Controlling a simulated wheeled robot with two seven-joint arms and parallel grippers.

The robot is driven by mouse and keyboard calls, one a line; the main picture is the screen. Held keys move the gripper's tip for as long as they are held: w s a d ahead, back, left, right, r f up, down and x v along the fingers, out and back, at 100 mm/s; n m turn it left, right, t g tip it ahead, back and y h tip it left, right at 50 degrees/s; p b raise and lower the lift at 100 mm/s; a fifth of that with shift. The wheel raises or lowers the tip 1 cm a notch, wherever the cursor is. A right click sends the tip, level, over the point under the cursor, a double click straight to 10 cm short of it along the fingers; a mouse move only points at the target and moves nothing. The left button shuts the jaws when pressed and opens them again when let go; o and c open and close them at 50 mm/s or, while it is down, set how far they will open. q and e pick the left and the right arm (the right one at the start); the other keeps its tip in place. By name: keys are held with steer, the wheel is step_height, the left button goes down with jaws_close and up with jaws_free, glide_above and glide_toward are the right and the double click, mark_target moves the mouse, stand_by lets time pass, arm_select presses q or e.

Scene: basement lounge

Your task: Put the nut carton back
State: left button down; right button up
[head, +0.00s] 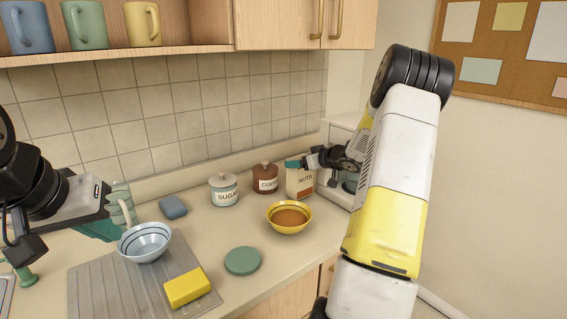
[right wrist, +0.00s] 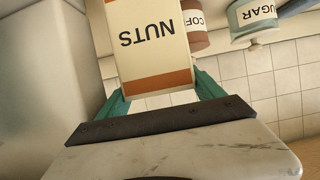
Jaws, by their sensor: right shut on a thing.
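The nut carton (head: 299,184), cream with a brown band and the word NUTS, is upright at the back right of the counter, right of the coffee jar (head: 265,177). My right gripper (head: 297,164) is shut on its upper part. In the right wrist view the carton (right wrist: 152,45) sits between the two teal fingers (right wrist: 158,97). I cannot tell whether its base touches the counter. My left gripper (head: 98,229) is at the far left beside the light blue bowl (head: 145,243); its finger gap is not clear.
A sugar jar (head: 223,190) stands left of the coffee jar. A yellow bowl (head: 289,217) with brown contents is in front of the carton. A white appliance (head: 338,133) is close on the right. A green disc (head: 243,261) and yellow block (head: 187,288) lie nearer.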

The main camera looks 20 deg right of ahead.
steer(key=shift+f, duration=0.35)
steer(key=o, duration=1.8)
steer(key=shift+f, duration=0.1)
